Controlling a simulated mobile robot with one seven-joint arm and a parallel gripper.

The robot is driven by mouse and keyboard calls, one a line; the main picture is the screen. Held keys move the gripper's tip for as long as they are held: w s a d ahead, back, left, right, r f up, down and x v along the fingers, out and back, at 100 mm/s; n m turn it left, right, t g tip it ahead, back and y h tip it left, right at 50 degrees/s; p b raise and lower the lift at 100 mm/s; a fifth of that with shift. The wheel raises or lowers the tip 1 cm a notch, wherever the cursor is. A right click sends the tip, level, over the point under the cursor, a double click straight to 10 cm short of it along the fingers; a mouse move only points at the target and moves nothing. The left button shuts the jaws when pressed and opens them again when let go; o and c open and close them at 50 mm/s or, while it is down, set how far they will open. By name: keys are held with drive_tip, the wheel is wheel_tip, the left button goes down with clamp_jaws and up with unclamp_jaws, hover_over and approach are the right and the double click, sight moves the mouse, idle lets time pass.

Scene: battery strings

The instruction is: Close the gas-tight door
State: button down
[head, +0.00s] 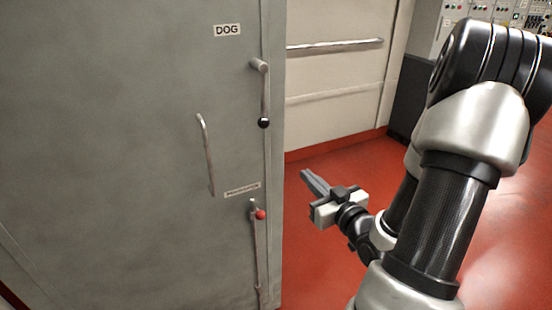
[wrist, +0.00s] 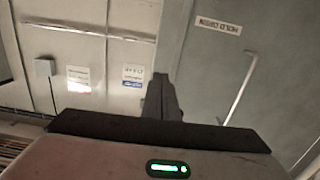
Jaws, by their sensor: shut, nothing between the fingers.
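The grey door (head: 120,130) fills the left of the head view, its right edge in front of a cream wall. It carries a "DOG" lever (head: 264,95) with a black knob pointing down, a vertical pull handle (head: 206,155), and a lower lever (head: 255,250) with a red knob at its top. My gripper (head: 305,174) is shut and empty, just right of the door's edge, apart from the levers. In the wrist view the shut fingers (wrist: 160,80) point toward the door's edge; the pull handle (wrist: 240,85) and an upside-down "HOLD OPEN" label (wrist: 218,25) show at right.
A cream wall (head: 335,75) with a horizontal rail (head: 335,45) stands behind the door's edge. Control panels (head: 490,12) show at the upper right. The red floor (head: 320,250) around my gripper looks clear.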

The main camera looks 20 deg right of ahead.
approach(280, 146)
drive_tip(key=shift+t, duration=0.3)
drive_tip(key=w, duration=0.6)
drive_tip(key=shift+w+f, duration=0.25)
drive_tip(key=shift+f, duration=0.1)
